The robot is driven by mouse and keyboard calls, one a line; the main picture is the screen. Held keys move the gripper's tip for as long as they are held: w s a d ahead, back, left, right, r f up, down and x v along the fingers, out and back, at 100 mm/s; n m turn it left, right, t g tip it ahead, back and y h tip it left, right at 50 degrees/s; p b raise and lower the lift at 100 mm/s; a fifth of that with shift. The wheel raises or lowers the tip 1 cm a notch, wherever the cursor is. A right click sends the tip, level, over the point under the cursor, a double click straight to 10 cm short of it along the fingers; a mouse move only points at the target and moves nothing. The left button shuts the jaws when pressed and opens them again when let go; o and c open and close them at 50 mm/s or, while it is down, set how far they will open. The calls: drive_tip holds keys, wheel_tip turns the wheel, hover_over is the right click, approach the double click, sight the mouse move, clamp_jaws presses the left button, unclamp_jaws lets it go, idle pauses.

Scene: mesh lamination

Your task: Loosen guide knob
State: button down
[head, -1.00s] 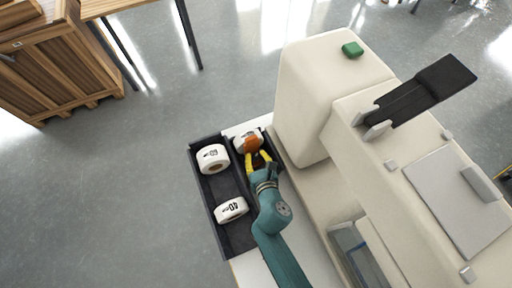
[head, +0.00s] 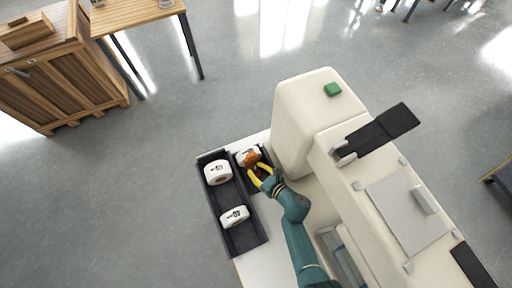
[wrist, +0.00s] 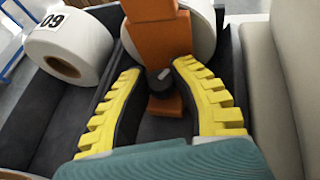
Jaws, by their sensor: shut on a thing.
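The guide is an orange bracket (head: 251,159) in front of a white roll at the upper right of the black tray. It also shows upright in the wrist view (wrist: 158,40). The guide knob is a small dark knob (wrist: 162,84) with a light mark, low on the orange bracket. My gripper (wrist: 160,77) has its two yellow-padded fingers on either side of the knob, with their tips close to the bracket. It is shut on the knob, though the contact is hard to see. In the head view my gripper (head: 260,176) reaches the bracket from the lower right.
The black tray (head: 245,238) also holds two white numbered rolls, one upper left (head: 217,172) and one lower (head: 234,216). The large cream machine (head: 300,120) stands close on the right of my gripper. A grey divider (wrist: 65,125) lies left of my fingers.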

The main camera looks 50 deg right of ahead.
drive_tip(key=shift+f+n+y, duration=0.1)
drive_tip(key=shift+n+y, duration=0.5)
drive_tip(key=shift+y, duration=0.1)
idle(1.0)
idle(0.6)
drive_tip(key=c, duration=0.8)
unclamp_jaws()
